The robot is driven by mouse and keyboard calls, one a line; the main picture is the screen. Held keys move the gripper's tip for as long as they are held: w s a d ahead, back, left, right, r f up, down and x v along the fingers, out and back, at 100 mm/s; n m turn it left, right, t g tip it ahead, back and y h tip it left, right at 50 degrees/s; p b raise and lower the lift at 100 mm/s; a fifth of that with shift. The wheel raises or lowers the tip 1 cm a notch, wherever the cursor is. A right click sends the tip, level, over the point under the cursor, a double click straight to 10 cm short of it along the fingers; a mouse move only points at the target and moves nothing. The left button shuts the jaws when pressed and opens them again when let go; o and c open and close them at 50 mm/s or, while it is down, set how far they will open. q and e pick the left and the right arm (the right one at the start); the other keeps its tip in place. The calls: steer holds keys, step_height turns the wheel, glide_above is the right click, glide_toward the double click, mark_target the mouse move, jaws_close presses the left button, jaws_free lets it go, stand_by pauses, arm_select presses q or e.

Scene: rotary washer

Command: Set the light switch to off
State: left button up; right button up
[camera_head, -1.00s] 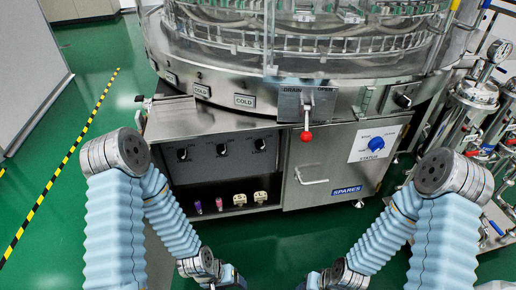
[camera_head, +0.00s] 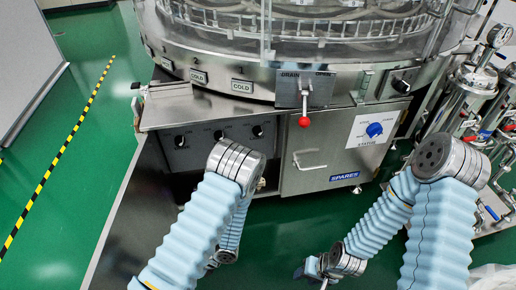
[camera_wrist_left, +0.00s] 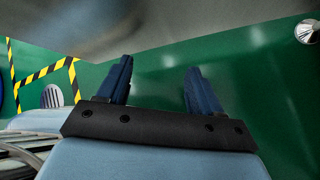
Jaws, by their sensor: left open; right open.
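Three small black rotary switches (camera_head: 218,135) sit in a row on the dark panel of the steel machine in the head view. Their labels are too small to read, so I cannot tell which is the light switch. A larger black knob (camera_head: 402,86) sits on the rim at right. My left gripper (camera_wrist_left: 158,68) is open and empty in the left wrist view, with green floor beyond its fingers. In the head view my left arm hides the area below the panel. My right gripper (camera_head: 312,270) is low in the head view, open, over the floor and apart from the machine.
A red-tipped lever (camera_head: 304,121) hangs under the DRAIN/OPEN plate. A blue dial (camera_head: 374,130) is on the white status plate, and a door handle (camera_head: 308,163) is below. Steel vessels (camera_head: 470,88) stand at right. Green floor (camera_head: 60,215) is free at left.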

arm_select(q)
steer(key=w+a+r+m+t+y, duration=0.1)
steer(key=w+r+m+t+y, duration=0.25)
steer(key=w+m+t, duration=0.55)
steer(key=m+t+h, duration=1.1)
steer(key=m+t, duration=0.3)
steer(key=m, duration=0.2)
glide_toward(258, 136)
steer(key=x, duration=0.8)
steer(key=shift+b, duration=0.3)
steer(key=shift+w+r, duration=0.15)
steer(key=shift+w, duration=0.4)
